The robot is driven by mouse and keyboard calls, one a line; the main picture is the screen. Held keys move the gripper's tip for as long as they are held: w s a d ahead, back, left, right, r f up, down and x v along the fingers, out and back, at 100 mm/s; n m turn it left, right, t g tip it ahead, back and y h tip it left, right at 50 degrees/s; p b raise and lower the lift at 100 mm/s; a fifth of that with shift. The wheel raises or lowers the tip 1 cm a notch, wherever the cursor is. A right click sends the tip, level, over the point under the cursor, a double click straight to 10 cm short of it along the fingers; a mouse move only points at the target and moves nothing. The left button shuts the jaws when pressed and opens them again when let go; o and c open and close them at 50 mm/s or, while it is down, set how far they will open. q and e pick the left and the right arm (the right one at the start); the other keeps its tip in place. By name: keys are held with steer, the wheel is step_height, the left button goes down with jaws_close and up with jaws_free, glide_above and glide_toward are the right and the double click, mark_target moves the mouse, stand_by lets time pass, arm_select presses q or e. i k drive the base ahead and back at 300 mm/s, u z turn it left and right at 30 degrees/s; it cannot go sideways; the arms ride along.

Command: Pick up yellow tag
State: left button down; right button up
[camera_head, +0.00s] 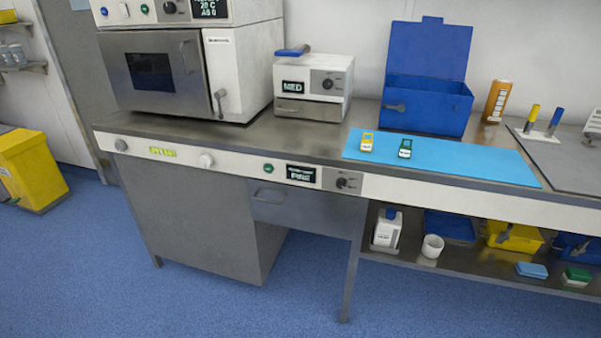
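A small yellow tag (367,141) with a pale face lies on the left part of a light blue mat (450,160) on the metal counter. A similar green tag (405,148) lies just to its right, apart from it. Neither of my grippers shows in the head view, and nothing touches the yellow tag.
An open blue box (428,107) stands behind the mat, with a small white device (313,87) to its left and an orange bottle (497,102) to its right. A large oven (150,75) fills the counter's left. The mat's right part is clear.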

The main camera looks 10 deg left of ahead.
mark_target(366, 145)
steer(key=u, duration=1.7)
steer(key=i, duration=1.65)
steer(key=z, duration=1.95)
